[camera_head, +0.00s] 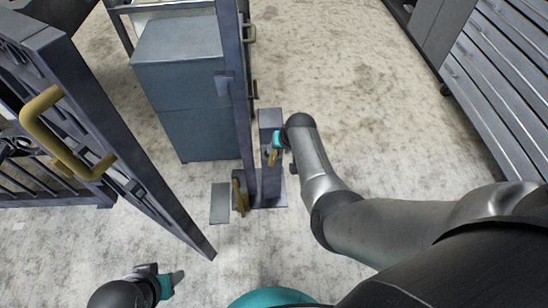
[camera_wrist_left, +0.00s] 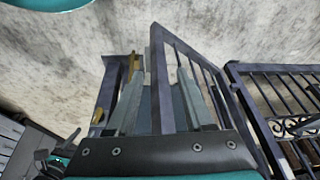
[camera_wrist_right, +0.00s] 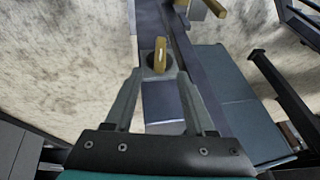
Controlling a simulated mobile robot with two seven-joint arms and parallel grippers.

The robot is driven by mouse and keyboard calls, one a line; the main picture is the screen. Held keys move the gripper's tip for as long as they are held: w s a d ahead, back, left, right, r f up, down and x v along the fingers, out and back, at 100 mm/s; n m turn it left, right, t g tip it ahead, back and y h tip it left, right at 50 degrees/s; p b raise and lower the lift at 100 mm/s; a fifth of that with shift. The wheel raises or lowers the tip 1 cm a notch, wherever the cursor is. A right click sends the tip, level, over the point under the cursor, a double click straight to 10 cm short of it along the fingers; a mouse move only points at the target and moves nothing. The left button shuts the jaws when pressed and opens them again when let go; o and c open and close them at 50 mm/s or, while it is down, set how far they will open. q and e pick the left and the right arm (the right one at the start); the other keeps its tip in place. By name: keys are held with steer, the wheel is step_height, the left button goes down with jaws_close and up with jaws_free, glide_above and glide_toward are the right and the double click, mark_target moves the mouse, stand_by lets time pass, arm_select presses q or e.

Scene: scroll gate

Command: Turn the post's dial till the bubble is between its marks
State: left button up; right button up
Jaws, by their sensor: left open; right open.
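The short blue-grey post (camera_head: 270,118) stands beside a tall gate post in the head view. A yellow dial handle (camera_head: 272,158) shows on its side. In the right wrist view the yellow dial handle (camera_wrist_right: 160,54) stands over a dark round base, just beyond my fingertips. My right gripper (camera_head: 281,146) is at the dial; in the right wrist view (camera_wrist_right: 158,80) its fingers are apart with nothing clearly between them. My left gripper (camera_head: 172,281) is low at left, away from the post; its fingers are apart in the left wrist view (camera_wrist_left: 161,66). I cannot make out the bubble or its marks.
A barred gate leaf (camera_head: 135,165) with a yellow handle (camera_head: 50,125) stands at left. A tall gate post (camera_head: 236,85) and a blue-grey cabinet (camera_head: 180,75) stand by the short post. A slatted grey unit (camera_head: 500,80) is at right. Floor between is clear.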

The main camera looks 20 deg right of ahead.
mark_target(275, 155)
steer(key=b+x, duration=0.2)
steer(key=x, duration=0.1)
steer(key=shift+f+b, duration=0.15)
steer(key=shift+b, duration=0.2)
steer(key=shift+f, duration=0.15)
steer(key=shift+w+f+b, duration=0.35)
steer(key=shift+f+b, duration=0.25)
steer(key=shift+b, duration=0.2)
steer(key=shift+w+f+b, duration=0.15)
steer(key=shift+f+b, duration=0.25)
steer(key=shift+b, duration=0.05)
steer(key=shift+w+a+f+b, duration=0.1)
steer(key=shift+w+f+b, duration=0.1)
steer(key=shift+f+b, duration=0.2)
steer(key=shift+w+f+b, duration=0.2)
steer(key=shift+f+b, duration=0.25)
steer(key=shift+b, duration=0.1)
arm_select(q)
steer(key=w+d+r+t+h, duration=0.5)
steer(key=d+r+t, duration=0.1)
steer(key=d+t, duration=0.4)
steer(key=shift+w+d+r+b, duration=0.15)
steer(key=shift+w+r+b, duration=0.05)
steer(key=shift+r+b, duration=0.15)
arm_select(e)
steer(key=shift+w+f, duration=0.15)
steer(key=shift+f, duration=0.15)
